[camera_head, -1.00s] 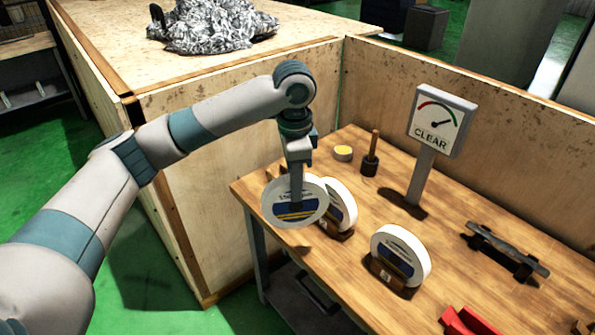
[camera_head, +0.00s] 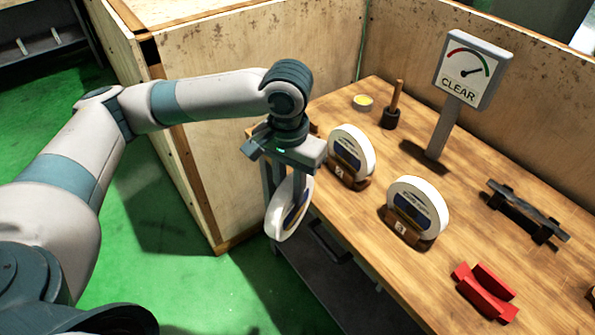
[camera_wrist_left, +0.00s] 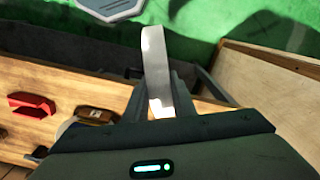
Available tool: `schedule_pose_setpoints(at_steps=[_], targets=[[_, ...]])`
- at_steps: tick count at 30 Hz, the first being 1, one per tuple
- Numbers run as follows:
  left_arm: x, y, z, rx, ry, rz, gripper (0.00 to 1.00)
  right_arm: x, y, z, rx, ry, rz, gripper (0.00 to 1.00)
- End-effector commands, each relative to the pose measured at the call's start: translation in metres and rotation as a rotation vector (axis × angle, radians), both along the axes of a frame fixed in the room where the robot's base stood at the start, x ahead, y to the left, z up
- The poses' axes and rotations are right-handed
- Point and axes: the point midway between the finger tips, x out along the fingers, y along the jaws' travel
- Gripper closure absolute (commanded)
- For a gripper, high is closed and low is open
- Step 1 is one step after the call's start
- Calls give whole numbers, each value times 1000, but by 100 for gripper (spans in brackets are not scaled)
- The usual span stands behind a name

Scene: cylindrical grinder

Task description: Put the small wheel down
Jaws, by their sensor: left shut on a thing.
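My left gripper (camera_head: 276,188) is shut on a white wheel (camera_head: 283,221) with a blue label and hangs with it just off the table's left edge. The wheel is upright, seen at a steep angle, and touches nothing but the fingers. In the left wrist view the wheel (camera_wrist_left: 155,60) stands edge-on between the fingers (camera_wrist_left: 158,105). Two similar white wheels stand upright in brown wooden holders on the table, one farther back (camera_head: 352,147) and one nearer (camera_head: 420,203). My right gripper is out of view.
The wooden table (camera_head: 375,240) also carries a gauge sign reading CLEAR (camera_head: 468,72), a dark handled tool (camera_head: 391,118), a yellow-topped tin (camera_head: 363,102), a dark bar on supports (camera_head: 528,212) and a red block (camera_head: 485,290). Plywood walls (camera_head: 415,50) close off the back. The table's front middle is bare.

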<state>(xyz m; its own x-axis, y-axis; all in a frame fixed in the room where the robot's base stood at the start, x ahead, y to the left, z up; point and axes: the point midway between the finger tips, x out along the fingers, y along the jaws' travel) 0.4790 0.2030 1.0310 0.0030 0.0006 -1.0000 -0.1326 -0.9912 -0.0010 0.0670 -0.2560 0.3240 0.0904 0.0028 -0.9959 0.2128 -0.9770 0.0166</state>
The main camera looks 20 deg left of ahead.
Motion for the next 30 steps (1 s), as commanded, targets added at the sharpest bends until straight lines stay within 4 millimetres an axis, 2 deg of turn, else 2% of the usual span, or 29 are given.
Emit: schedule_pose_setpoints(at_steps=[9, 30], targets=[[-20, 2, -8, -2, 1, 127, 100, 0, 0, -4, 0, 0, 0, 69], [-20, 1, -8, -3, 1, 133, 100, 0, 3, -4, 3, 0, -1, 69]])
